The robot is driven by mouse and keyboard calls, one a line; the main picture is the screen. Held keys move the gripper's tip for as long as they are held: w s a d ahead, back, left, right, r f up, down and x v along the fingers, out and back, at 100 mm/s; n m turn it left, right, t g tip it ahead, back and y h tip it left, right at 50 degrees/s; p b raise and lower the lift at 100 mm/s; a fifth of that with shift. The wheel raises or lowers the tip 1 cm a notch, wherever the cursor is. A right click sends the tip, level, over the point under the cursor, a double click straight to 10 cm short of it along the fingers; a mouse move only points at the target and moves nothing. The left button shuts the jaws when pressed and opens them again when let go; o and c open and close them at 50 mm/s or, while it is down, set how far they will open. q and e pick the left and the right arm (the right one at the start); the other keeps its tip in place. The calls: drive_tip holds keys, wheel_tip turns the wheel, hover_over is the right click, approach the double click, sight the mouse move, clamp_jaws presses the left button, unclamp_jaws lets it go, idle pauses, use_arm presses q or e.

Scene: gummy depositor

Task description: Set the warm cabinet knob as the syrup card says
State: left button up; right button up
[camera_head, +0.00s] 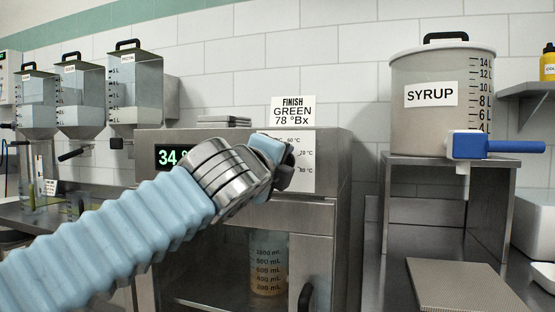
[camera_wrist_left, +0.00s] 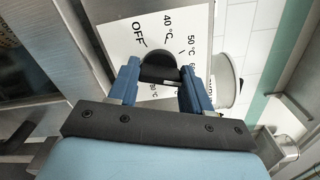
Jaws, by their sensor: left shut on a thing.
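The warm cabinet (camera_head: 340,185) stands in the middle, with a green display (camera_head: 172,157) reading 34 and then hidden by my arm. Its white dial plate (camera_head: 305,178) shows temperature marks at the right. My left gripper (camera_wrist_left: 160,80) is shut on the black knob (camera_wrist_left: 160,66), one blue finger on each side. The wrist view shows OFF, 40 °C and 50 °C around the knob; where the knob points is unclear. In the head view the left gripper (camera_head: 284,166) hides most of the knob. The card (camera_head: 293,110) on the cabinet reads FINISH GREEN 78 °Bx. My right gripper is not in view.
A measuring beaker (camera_head: 268,265) with amber liquid stands behind the cabinet door. A SYRUP tank (camera_head: 430,125) with a blue-handled valve (camera_head: 480,146) sits on a steel stand at the right. Several clear hoppers (camera_head: 135,90) stand at the left. A ribbed mat (camera_head: 462,285) lies at lower right.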

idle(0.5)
use_arm(q)
drive_tip(key=o, duration=1.1)
drive_tip(key=shift+c, duration=0.2)
drive_tip(key=b+v, duration=0.3)
drive_tip(key=v, duration=1.1)
